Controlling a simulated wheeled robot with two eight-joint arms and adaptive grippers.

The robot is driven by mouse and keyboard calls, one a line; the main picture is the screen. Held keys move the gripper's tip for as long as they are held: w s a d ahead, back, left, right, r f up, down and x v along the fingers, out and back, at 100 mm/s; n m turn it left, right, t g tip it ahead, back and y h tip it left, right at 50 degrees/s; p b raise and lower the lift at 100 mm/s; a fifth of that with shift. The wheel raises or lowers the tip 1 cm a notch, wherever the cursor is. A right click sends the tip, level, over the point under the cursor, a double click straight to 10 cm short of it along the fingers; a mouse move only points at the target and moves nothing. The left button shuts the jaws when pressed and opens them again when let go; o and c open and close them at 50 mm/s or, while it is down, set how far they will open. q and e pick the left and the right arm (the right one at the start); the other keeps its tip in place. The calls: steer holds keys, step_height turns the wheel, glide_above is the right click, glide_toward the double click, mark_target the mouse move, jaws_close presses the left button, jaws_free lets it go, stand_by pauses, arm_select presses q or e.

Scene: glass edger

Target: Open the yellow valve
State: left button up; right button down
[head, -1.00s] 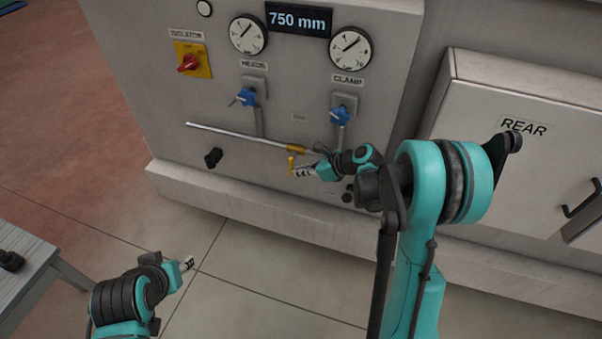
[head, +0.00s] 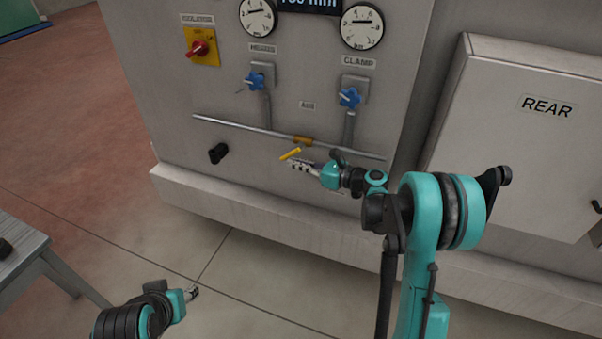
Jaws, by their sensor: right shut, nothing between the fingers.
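The yellow valve lever (head: 290,154) hangs from a brass valve body (head: 303,140) on a thin horizontal pipe (head: 235,125) across the machine's front panel. The lever slants down and left from the body, at an angle to the pipe. My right gripper (head: 291,163) is shut and empty, just below the lever and pointing left. I cannot tell whether its fingers touch the lever. My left gripper (head: 192,294) is low at the left, over the floor and far from the valve. Its fingers are too small to judge.
Blue knobs for heads (head: 255,80) and clamp (head: 349,97) sit above the pipe. A red isolator switch (head: 200,48) is at upper left, and a black knob (head: 218,153) is below the pipe. A plinth (head: 200,195) juts out below. A grey table (head: 28,250) stands at left.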

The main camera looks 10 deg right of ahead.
steer(key=shift+w+a+r, duration=0.2)
steer(key=shift+w+a, duration=0.35)
steer(key=shift+a, duration=0.15)
stand_by(1.1)
steer(key=v, duration=1.2)
